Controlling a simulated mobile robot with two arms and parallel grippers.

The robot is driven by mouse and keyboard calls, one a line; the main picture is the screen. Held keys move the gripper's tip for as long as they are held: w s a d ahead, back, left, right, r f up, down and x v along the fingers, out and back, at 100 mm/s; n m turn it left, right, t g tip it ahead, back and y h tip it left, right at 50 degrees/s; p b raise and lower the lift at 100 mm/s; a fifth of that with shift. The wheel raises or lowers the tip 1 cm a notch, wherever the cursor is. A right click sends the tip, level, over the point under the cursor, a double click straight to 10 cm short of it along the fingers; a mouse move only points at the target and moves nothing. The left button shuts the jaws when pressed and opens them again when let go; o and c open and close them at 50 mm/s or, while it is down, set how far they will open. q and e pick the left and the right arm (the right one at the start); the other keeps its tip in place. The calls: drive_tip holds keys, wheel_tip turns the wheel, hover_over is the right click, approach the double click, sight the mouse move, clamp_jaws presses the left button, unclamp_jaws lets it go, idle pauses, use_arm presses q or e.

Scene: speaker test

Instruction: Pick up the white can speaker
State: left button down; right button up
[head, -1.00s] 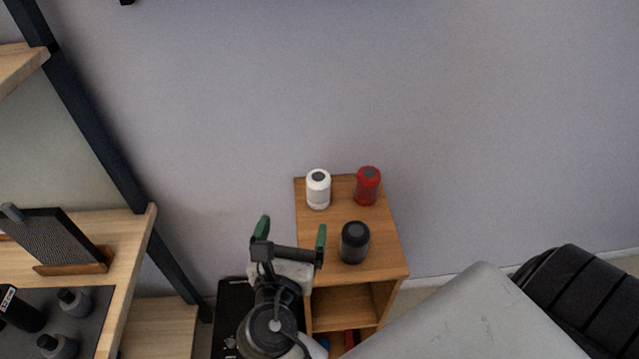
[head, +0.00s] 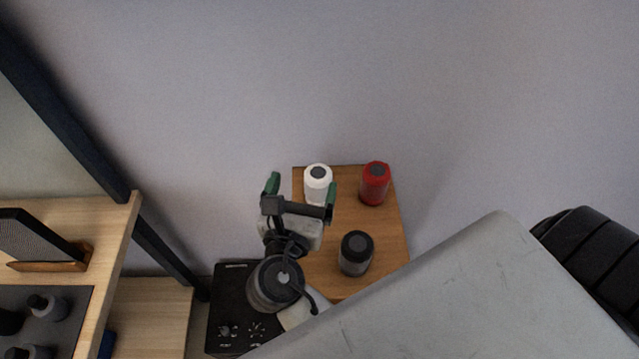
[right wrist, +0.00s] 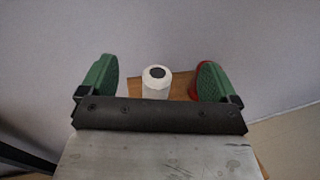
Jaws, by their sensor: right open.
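The white can speaker (head: 318,180) stands upright at the back left of a small wooden cabinet top, with a dark disc on its top. My right gripper (head: 301,187) is open, with green fingertips, and is just in front of the speaker in the head view. In the right wrist view the white speaker (right wrist: 156,82) shows between the two open fingers (right wrist: 157,80), beyond the dark gripper bar, which hides its lower part. Nothing is held. My left gripper is not in view.
A red can speaker (head: 374,184) stands to the right of the white one, and a black one (head: 356,253) stands nearer the front. The cabinet top (head: 385,225) is otherwise bare. A wall is behind. A wooden shelf (head: 112,225) stands at the left.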

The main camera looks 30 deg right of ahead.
wheel_tip(320, 180, down, 2)
drive_tip(key=f+b, duration=0.1)
drive_tip(key=b, duration=0.7)
approach(318, 172)
drive_tip(key=p+x, duration=0.1)
drive_tip(key=x, duration=0.3)
drive_tip(key=shift+w+a+r, duration=0.1)
drive_tip(key=shift+w+r, duration=0.05)
drive_tip(key=x, duration=0.3)
drive_tip(key=p+x, duration=0.1)
drive_tip(key=x, duration=0.1)
drive_tip(key=shift+w+d+f, duration=0.2)
drive_tip(key=shift+d+f, duration=0.1)
drive_tip(key=shift+d, duration=0.1)
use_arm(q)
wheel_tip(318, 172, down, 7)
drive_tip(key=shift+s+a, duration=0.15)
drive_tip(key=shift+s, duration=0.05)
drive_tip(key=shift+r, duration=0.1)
use_arm(e)
drive_tip(key=c, duration=1.2)
